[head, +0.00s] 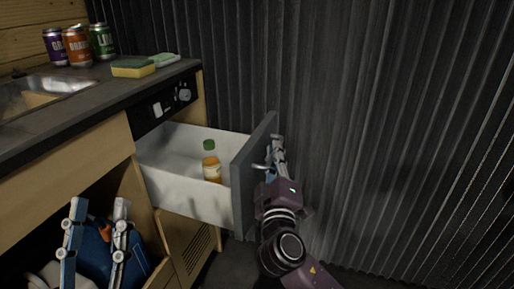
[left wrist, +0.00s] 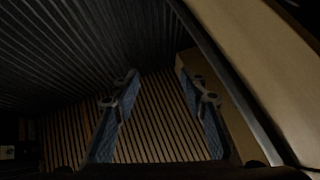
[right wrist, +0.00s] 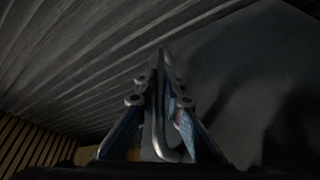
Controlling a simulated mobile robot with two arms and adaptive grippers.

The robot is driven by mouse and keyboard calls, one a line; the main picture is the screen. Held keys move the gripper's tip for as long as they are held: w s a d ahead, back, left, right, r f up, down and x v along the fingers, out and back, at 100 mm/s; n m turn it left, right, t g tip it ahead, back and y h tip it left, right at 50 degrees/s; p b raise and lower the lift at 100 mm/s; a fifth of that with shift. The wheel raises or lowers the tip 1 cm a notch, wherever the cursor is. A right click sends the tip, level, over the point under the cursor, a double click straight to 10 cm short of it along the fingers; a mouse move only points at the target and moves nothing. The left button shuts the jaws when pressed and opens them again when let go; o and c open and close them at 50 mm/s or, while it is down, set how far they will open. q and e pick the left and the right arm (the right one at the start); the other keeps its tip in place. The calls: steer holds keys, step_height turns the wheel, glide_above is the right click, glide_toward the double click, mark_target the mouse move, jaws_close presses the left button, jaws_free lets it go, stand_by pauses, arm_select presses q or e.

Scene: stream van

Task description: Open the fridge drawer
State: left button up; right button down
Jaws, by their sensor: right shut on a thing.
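The fridge drawer (head: 185,190) stands pulled out of the wooden counter, its white inside showing. Its dark grey front (head: 253,170) faces right, with a metal handle (right wrist: 156,130) on it. A bottle with an orange label (head: 212,169) and a green-topped item (head: 209,145) are inside the drawer. My right gripper (head: 275,160) is at the drawer front, shut on the handle; the right wrist view shows the handle between its fingers. My left gripper (head: 97,215) is open and empty, low in front of the counter, away from the drawer. The left wrist view shows its fingers apart (left wrist: 160,95).
Several cans (head: 77,46), a yellow-green sponge (head: 133,68) and a sink (head: 45,88) are on the countertop (head: 95,105). A control panel with a knob (head: 184,95) is above the drawer. A dark corrugated wall (head: 400,120) stands behind and to the right.

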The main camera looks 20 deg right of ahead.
arm_select(q)
steer(key=w+f+g, duration=0.2)
steer(key=f, duration=0.1)
steer(key=shift+w+d+f+y+p, duration=0.15)
steer(key=shift+y+p, duration=0.15)
arm_select(e)
steer(key=s+d, duration=0.5)
steer(key=d, duration=0.2)
steer(key=shift+s, duration=0.15)
steer(key=shift+d+f, duration=0.1)
steer(key=c, duration=2.3)
jaws_free()
steer(key=v, duration=1.2)
